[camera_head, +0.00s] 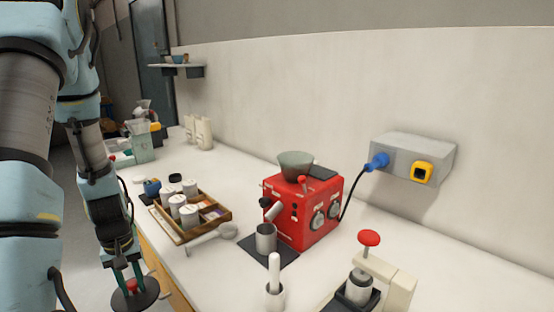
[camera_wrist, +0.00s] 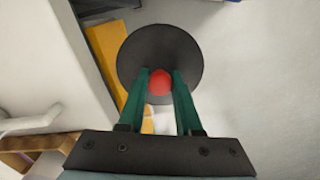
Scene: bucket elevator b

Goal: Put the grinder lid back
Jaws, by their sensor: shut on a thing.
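The grinder lid (camera_head: 141,300) is a dark round disc with a red knob. My gripper (camera_head: 131,283) is shut on the red knob, and the lid hangs below the fingers in the air, left of the counter's front edge. In the wrist view, the lid (camera_wrist: 150,42) lies beyond the green fingers (camera_wrist: 160,80), with the knob between them. The red grinder (camera_head: 305,212) stands on the counter to the right, far from my gripper. Its grey-green hopper (camera_head: 296,165) sits on top with no lid on it.
A wooden tray (camera_head: 188,232) with several jars lies left of the grinder, a pale scoop (camera_head: 212,238) beside it. A metal cup (camera_head: 265,238) stands before the grinder. A red-knobbed press (camera_head: 368,262) is at front right. A blue plug and cable run to a wall box (camera_head: 405,155).

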